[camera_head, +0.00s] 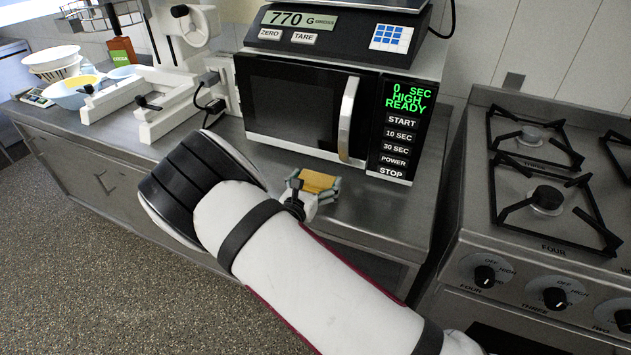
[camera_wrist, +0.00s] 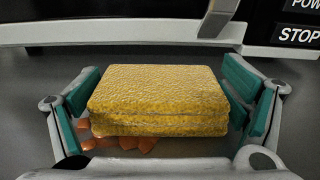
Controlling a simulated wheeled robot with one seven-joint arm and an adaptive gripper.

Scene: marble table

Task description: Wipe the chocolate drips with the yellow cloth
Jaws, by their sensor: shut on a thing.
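The yellow cloth (camera_head: 318,180) is a thick, folded block on the metal counter in front of the microwave. In the wrist view the cloth (camera_wrist: 160,88) lies level between the teal finger pads of my gripper (camera_wrist: 163,100). The gripper (camera_head: 312,186) is shut on its left and right sides. Brown-orange drips (camera_wrist: 127,143) show on the counter at the cloth's near edge, mostly left of its middle. Part of them may be hidden under the cloth. In the head view I cannot make out the drips; my arm and gripper cover that spot.
The microwave (camera_head: 300,105) stands just behind the cloth, with a scale (camera_head: 335,30) on top. The metal counter (camera_head: 385,215) is bare to the right of my gripper, up to a gap before the stove (camera_head: 540,240). A white appliance (camera_head: 155,105) and bowls (camera_head: 75,92) stand at left.

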